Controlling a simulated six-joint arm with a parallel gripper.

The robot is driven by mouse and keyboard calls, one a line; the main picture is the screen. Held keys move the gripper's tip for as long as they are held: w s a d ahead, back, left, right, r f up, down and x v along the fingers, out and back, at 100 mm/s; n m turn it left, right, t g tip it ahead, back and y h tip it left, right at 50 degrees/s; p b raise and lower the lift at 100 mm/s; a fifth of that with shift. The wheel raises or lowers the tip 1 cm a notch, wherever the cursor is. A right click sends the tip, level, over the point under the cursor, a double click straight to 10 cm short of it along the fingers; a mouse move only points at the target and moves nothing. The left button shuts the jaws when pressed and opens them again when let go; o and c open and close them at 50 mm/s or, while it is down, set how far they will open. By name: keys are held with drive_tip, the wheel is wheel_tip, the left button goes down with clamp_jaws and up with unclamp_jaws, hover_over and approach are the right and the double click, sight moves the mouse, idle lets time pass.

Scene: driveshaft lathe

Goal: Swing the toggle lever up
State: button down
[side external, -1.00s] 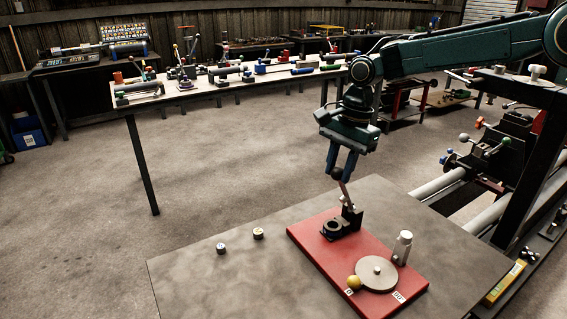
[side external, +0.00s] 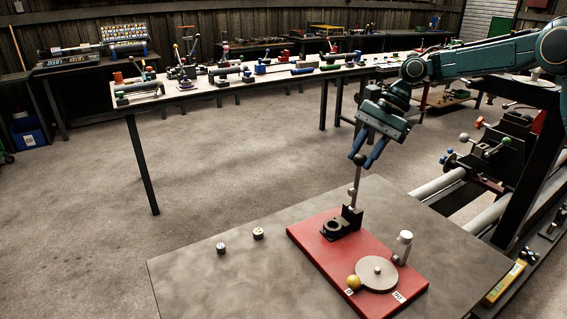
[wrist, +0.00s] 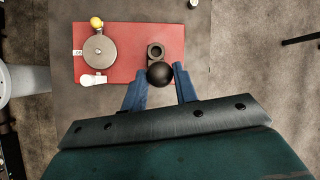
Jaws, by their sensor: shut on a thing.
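The toggle lever (side external: 355,184) is a thin grey rod with a black ball knob on top. It stands nearly upright on a dark bracket on the red base plate (side external: 318,247). Its black knob (side external: 360,159) also shows in the wrist view (wrist: 160,74), between and just ahead of the fingertips. My gripper (side external: 369,160) is shut on the knob with its two blue fingers, tilted down from the upper right. In the wrist view my gripper (wrist: 160,84) hides part of the lever, and the knob covers the rod.
A dark ring (side external: 334,228) sits on the plate beside the lever bracket. Two small knobs (side external: 258,233) stand on the bare table to the left.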

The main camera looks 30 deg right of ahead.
drive_tip(key=shift+d+f, duration=0.2)
drive_tip(key=shift+d, duration=0.6)
drive_tip(key=shift+d+f, duration=0.15)
drive_tip(key=shift+d, duration=0.65)
drive_tip(key=shift+d+f, duration=0.1)
drive_tip(key=c, duration=1.1)
unclamp_jaws()
drive_tip(key=shift+a+r, duration=0.2)
drive_tip(key=shift+a, duration=0.05)
